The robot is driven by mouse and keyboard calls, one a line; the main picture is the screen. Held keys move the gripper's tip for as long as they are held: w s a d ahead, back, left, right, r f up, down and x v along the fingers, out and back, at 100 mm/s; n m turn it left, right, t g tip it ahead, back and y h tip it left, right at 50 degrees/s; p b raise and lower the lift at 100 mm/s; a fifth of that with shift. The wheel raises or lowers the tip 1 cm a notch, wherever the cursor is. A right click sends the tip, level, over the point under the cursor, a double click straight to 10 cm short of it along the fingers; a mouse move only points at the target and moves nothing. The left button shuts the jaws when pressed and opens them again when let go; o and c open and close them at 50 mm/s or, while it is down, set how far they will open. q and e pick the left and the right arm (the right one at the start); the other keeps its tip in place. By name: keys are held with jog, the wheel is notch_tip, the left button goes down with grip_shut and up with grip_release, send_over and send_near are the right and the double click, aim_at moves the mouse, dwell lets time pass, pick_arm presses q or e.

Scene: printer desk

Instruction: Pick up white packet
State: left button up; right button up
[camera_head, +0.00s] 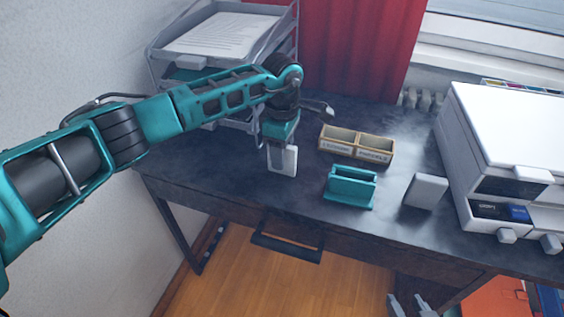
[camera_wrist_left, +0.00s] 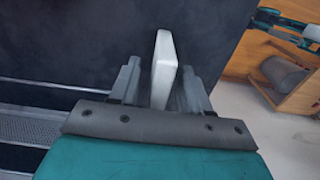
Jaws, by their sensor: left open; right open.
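The white packet (camera_head: 287,161) stands upright on the dark desk near its front left. My left gripper (camera_head: 278,158) comes down over it from above. In the left wrist view, the packet (camera_wrist_left: 164,68) shows edge-on between the two open fingers of my left gripper (camera_wrist_left: 162,80). A gap shows at the left finger; on the right, the finger is close and I cannot tell whether it touches. The gripper partly hides the packet in the head view. My right gripper (camera_head: 409,304) is open and empty at the bottom edge, below the desk front.
A teal holder (camera_head: 349,188) and a two-compartment wooden box (camera_head: 356,145) stand right of the packet. A light grey block (camera_head: 426,191) sits beside the white printer (camera_head: 512,130). A paper tray rack (camera_head: 158,67) stands behind my left arm. The desk's front edge is close.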

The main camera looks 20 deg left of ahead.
pick_arm(q)
jog(key=shift+c, duration=0.5)
grip_shut()
jog(key=shift+r, duration=0.1)
